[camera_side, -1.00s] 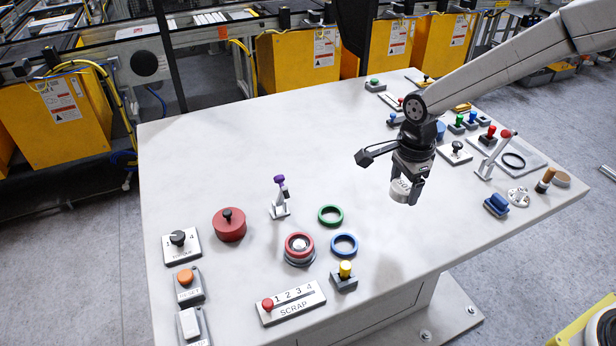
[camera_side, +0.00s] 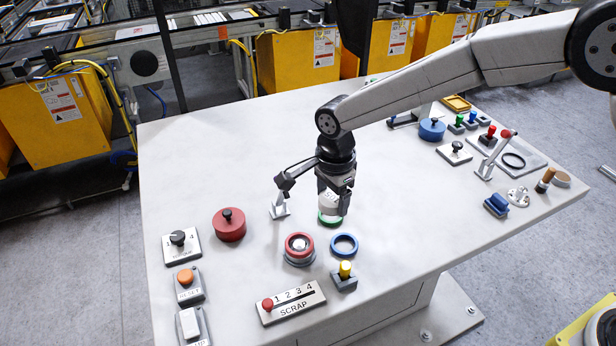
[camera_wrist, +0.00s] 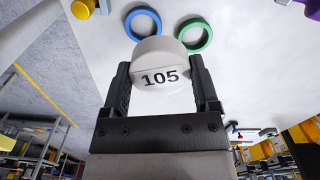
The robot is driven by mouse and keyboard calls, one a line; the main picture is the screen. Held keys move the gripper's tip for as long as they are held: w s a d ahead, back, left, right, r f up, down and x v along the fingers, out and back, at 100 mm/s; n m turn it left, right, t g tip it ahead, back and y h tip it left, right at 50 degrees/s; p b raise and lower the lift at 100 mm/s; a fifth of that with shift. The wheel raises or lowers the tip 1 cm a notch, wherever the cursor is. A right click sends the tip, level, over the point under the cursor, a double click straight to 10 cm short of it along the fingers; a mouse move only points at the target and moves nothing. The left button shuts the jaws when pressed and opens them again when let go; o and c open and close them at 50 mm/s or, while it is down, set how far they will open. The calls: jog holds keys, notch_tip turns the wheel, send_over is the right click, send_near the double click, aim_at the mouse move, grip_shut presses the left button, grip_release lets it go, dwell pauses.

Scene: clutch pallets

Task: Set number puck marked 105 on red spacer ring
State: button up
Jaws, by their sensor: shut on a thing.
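My gripper (camera_side: 333,203) is shut on a pale round number puck (camera_side: 329,204), held above the table near the green ring. In the wrist view the puck (camera_wrist: 160,70) shows "105" in black between the two fingers. The red spacer ring (camera_side: 300,241) sits at the front middle of the table, on a blue-grey round base with a shiny round piece inside it. It is to the left of and in front of my gripper, apart from the puck. The red ring cannot be seen in the wrist view.
A green ring (camera_side: 328,217) lies just below the puck, and a blue ring (camera_side: 344,245) lies right of the red one. A yellow-knobbed block (camera_side: 345,276), the scrap selector (camera_side: 291,303) and a red lidded disc (camera_side: 229,225) stand nearby. Clear table lies behind.

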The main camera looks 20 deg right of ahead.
jog(key=n, duration=0.2)
send_near(299, 245)
jog(key=shift+f, duration=0.1)
jog(key=shift+f, duration=2.75)
jog(key=shift+w+f, duration=0.1)
jog(key=shift+f, duration=0.5)
jog(key=o, duration=0.9)
jog(key=shift+o, duration=0.2)
jog(key=shift+r, duration=0.1)
notch_tip(299, 245, up, 11)
dwell(0.8)
